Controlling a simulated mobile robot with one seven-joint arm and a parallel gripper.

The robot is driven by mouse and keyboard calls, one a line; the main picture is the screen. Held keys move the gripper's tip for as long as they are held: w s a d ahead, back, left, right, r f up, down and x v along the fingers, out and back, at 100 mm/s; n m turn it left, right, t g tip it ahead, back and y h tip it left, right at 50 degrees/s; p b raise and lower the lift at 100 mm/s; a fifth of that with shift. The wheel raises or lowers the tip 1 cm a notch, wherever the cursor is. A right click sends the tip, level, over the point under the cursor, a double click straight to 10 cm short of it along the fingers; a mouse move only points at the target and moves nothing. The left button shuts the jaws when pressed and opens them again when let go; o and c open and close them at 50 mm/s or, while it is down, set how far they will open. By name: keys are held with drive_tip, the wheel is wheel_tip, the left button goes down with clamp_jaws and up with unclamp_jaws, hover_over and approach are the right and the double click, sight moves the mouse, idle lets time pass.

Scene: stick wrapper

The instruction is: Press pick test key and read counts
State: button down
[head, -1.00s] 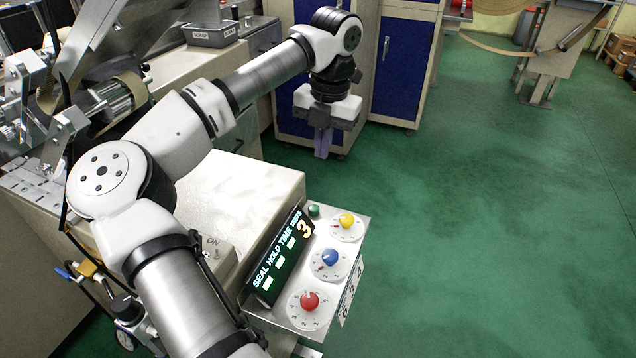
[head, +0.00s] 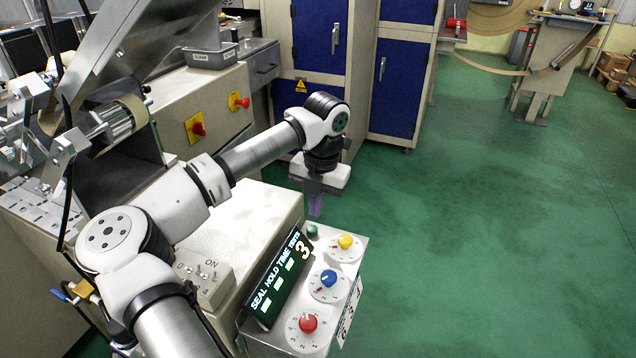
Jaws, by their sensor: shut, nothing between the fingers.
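My gripper (head: 316,206) points down with its fingers shut and empty, just above and behind the far end of a small control box (head: 347,259). A green button (head: 311,231) sits at that end, close below the fingertips; I cannot tell whether they touch. The box's top carries a yellow knob (head: 345,241), a blue knob (head: 328,278) and a red knob (head: 308,323), each on a white dial. A dark display (head: 280,279) reads "SEAL HOLD TIME TESTS" with a yellow 3 and several pale blocks. No key labelled pick test is readable.
A switch box (head: 208,285) marked ON stands left of the display, beside my arm. Two red knobs (head: 197,129) (head: 240,101) are on the machine's side. Blue-doored cabinets (head: 402,85) stand behind. The green floor (head: 480,220) to the right is clear.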

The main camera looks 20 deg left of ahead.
sight(314, 229)
drive_tip(key=shift+s+a+f, duration=0.1)
drive_tip(key=shift+a+f, duration=0.05)
drive_tip(key=shift+f, duration=1.9)
drive_tip(key=shift+f, duration=0.1)
drive_tip(key=shift+f+b, duration=0.65)
drive_tip(key=shift+s+f, duration=0.15)
drive_tip(key=shift+f, duration=0.15)
drive_tip(key=shift+r, duration=0.5)
wheel_tip(314, 229, up, 14)
drive_tip(key=d+p, duration=0.1)
drive_tip(key=shift+w+r+p, duration=0.15)
drive_tip(key=shift+w+p, duration=0.2)
drive_tip(key=shift+w, duration=0.05)
